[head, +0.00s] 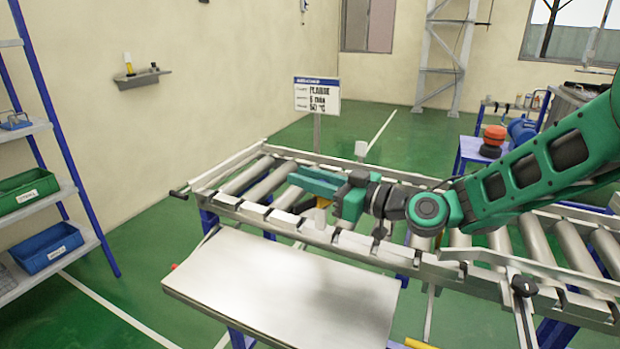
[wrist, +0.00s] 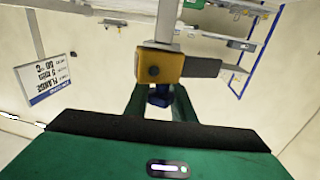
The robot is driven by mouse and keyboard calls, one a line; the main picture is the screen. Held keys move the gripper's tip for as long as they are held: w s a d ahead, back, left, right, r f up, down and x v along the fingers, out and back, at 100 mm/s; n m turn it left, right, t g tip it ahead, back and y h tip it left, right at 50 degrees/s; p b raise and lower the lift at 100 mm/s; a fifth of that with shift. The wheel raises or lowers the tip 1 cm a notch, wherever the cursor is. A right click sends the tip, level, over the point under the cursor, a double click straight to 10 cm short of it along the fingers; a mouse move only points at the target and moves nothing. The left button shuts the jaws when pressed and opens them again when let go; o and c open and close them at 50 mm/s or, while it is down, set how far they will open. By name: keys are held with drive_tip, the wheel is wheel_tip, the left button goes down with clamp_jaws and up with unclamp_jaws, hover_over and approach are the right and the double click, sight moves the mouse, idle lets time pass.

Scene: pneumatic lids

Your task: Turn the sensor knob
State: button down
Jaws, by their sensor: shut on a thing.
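The sensor (wrist: 162,66) is a yellow-orange box with a dark round spot on its face, on a pale post in the wrist view. A grey part sticks out from it to the right. A small blue knob (wrist: 160,99) shows just in front of the box. My gripper (wrist: 160,106) is shut on the knob, one green finger on each side. In the head view my gripper (head: 312,184) is over the near left part of the roller conveyor. A bit of the yellow sensor (head: 323,202) shows just below it; the knob is hidden there.
The roller conveyor (head: 240,209) has raised side rails. A pale flat table (head: 285,283) stands in front of it. A sign (head: 317,95) stands behind. Shelves with a green bin (head: 25,192) and a blue bin (head: 47,249) are at left. A red-topped object (head: 494,136) is at right.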

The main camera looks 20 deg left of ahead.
drive_tip(key=shift+s+d+f+n+g+h, duration=0.15)
drive_tip(key=shift+s+n+g+h, duration=0.35)
drive_tip(key=shift+n+g, duration=1.55)
drive_tip(key=shift+s+d+n+g+h, duration=0.15)
drive_tip(key=shift+s+n+g+h, duration=0.3)
drive_tip(key=shift+n+g, duration=1.65)
drive_tip(key=shift+s+d+f+n+g+h, duration=0.2)
drive_tip(key=shift+n+g+h, duration=0.55)
drive_tip(key=shift+g, duration=2.5)
drive_tip(key=shift+s+r+n, duration=0.15)
drive_tip(key=shift+r+n, duration=0.05)
drive_tip(key=shift+n, duration=0.1)
drive_tip(key=c, duration=1.5)
unclamp_jaws()
drive_tip(key=shift+a, duration=0.1)
drive_tip(key=shift+s+g, duration=0.1)
drive_tip(key=shift+g, duration=0.2)
